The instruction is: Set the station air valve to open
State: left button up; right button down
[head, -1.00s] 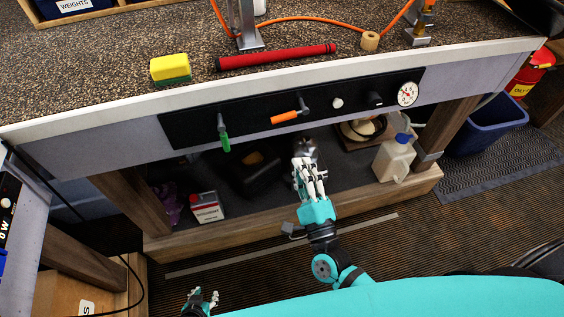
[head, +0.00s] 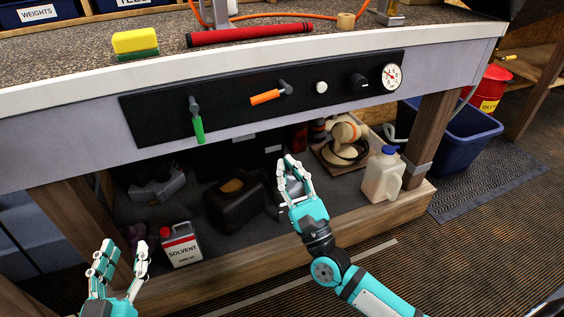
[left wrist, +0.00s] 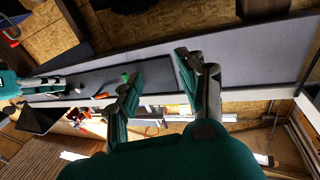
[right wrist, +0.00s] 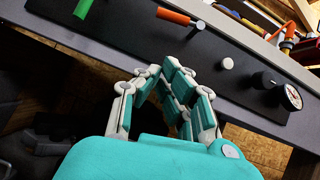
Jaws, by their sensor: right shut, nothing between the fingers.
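A black panel (head: 225,100) on the bench front carries two levers. The green-handled lever (head: 197,120) hangs almost straight down. The orange-handled lever (head: 268,97) lies near horizontal, its handle pointing left and slightly down. I cannot read which lever is the air valve. Both levers also show at the top of the right wrist view, green (right wrist: 82,8) and orange (right wrist: 173,16). My right gripper (head: 292,160) is shut and empty, below the panel and apart from both levers. My left gripper (head: 118,254) is open and empty, low at the left, below the green lever.
A white knob (head: 321,87), a black knob (head: 359,80) and a round gauge (head: 391,76) sit right of the levers. A solvent can (head: 181,246), a black jug (head: 235,199) and a white jug (head: 383,176) stand on the lower shelf. The space before the panel is clear.

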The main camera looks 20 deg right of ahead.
pick_arm(q)
notch_tip(320, 180, down, 6)
jog(key=s+a+g+y+p, duration=0.1)
jog(key=g, duration=0.2)
jog(key=shift+s+g, duration=0.15)
jog(key=shift+g, duration=0.15)
pick_arm(e)
jog(key=w+r, duration=0.2)
jog(key=w+a+r, duration=0.1)
jog(key=w+r, duration=0.4)
jog(key=r, duration=0.1)
jog(key=shift+w+a+r, duration=0.15)
jog(key=shift+w+a, duration=0.05)
jog(key=shift+a, duration=0.1)
pick_arm(q)
jog(key=shift+a+r, duration=0.1)
jog(key=f, duration=0.1)
jog(key=s+f+g, duration=0.1)
jog(key=a+f+g+y+p, duration=0.1)
jog(key=shift+s+f, duration=0.2)
jog(key=shift+s, duration=0.2)
pick_arm(e)
jog(key=r+m+h, duration=0.1)
jog(key=m, duration=0.1)
jog(key=r+m+h, duration=0.1)
jog(key=m+h, duration=0.1)
jog(key=shift+w+a, duration=0.1)
jog(key=shift+a, duration=0.25)
